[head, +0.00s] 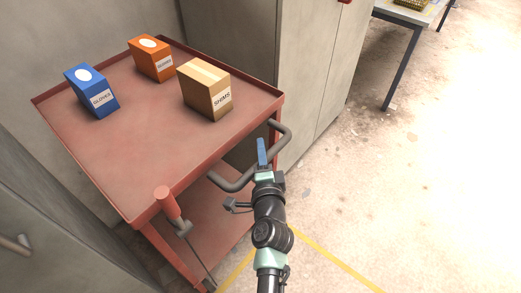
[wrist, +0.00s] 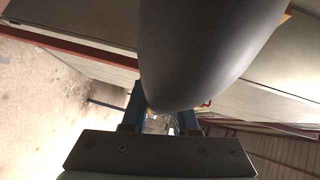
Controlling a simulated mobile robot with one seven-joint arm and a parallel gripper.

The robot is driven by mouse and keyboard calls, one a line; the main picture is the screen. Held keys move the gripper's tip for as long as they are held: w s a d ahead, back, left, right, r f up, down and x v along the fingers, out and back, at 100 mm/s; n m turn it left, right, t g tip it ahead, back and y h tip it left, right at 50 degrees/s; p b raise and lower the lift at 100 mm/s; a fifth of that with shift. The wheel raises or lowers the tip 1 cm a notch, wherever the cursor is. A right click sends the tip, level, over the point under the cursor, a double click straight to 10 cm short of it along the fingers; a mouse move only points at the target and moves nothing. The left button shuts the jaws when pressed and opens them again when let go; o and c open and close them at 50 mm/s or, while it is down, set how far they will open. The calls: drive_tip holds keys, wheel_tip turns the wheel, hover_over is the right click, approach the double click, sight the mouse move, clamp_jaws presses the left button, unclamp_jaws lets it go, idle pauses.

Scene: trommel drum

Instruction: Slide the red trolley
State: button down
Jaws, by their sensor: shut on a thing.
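The red trolley (head: 130,140) stands at the left of the head view, with a flat top tray and a lower shelf (head: 205,235). A grey bar handle (head: 232,184) curves out from its near right side. My gripper (head: 262,155) is at the handle, its blue fingers shut on the bar. In the wrist view the large dark grey rounded bar (wrist: 200,50) fills the upper middle, close to the camera. The gripper (wrist: 165,115) shows below it, and the fingertips are largely hidden behind the bar.
A blue gloves box (head: 90,90), an orange box (head: 151,60) and a brown shims box (head: 206,90) stand on the tray. Grey cabinets (head: 300,60) stand behind. A table (head: 405,15) is at the far right. The floor (head: 420,180) to the right is clear.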

drive_tip(key=shift+w+a+r, duration=0.1)
drive_tip(key=shift+a+r, duration=0.05)
drive_tip(key=shift+a, duration=0.1)
drive_tip(key=c, duration=1)
unclamp_jaws()
drive_tip(key=o, duration=0.3)
drive_tip(key=shift+d, duration=0.1)
drive_tip(key=v, duration=1.3)
drive_tip(key=shift+w, duration=0.1)
